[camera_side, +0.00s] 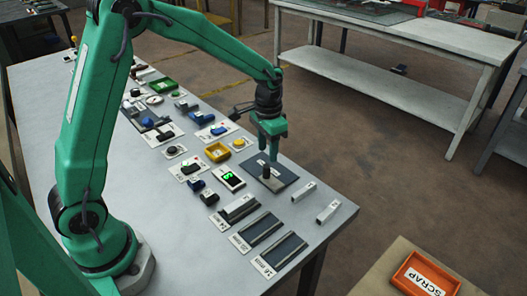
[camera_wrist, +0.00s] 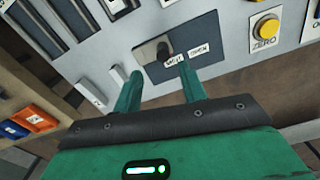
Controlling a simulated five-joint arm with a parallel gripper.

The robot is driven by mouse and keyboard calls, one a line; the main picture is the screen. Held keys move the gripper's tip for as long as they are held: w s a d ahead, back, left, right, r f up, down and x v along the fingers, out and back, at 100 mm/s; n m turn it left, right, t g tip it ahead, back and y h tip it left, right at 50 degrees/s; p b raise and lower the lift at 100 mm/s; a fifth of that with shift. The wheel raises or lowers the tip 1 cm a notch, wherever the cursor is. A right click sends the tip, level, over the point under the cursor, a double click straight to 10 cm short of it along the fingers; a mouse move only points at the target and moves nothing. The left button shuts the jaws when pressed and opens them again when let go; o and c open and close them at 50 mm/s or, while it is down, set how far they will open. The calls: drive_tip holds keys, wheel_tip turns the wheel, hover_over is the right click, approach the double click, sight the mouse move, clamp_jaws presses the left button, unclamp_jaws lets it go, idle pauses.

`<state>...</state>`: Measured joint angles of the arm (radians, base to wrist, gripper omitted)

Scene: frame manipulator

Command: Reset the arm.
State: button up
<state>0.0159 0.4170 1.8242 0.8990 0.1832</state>
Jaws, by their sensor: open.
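My gripper (camera_side: 268,150) hangs from my green arm, pointing down over the front part of the grey table. Its two green fingers are apart, and it also shows in the wrist view (camera_wrist: 160,77). Nothing is seen between the fingers. Just beyond the fingertips is a dark plate (camera_side: 284,184) with small white labels; it shows in the wrist view too (camera_wrist: 205,45). A small dark upright piece (camera_side: 267,173) stands on the plate, below the fingers. The exact gap between fingers and piece cannot be told.
An orange scrap bin (camera_side: 425,275) stands on a separate surface at lower right. Open floor lies right of the table.

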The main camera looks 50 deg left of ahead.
drive_tip(key=shift+s+r, duration=0.3)
drive_tip(key=shift+r, duration=0.25)
drive_tip(key=s+r+t, duration=0.2)
drive_tip(key=s+r, duration=0.6)
drive_tip(key=r, duration=0.2)
drive_tip(key=s+r+n+t, duration=0.2)
drive_tip(key=s+r+t, duration=0.1)
drive_tip(key=s, duration=1.1)
drive_tip(key=shift+a+r+t, duration=0.3)
drive_tip(key=shift+a+r, duration=0.05)
drive_tip(key=shift+r, duration=0.05)
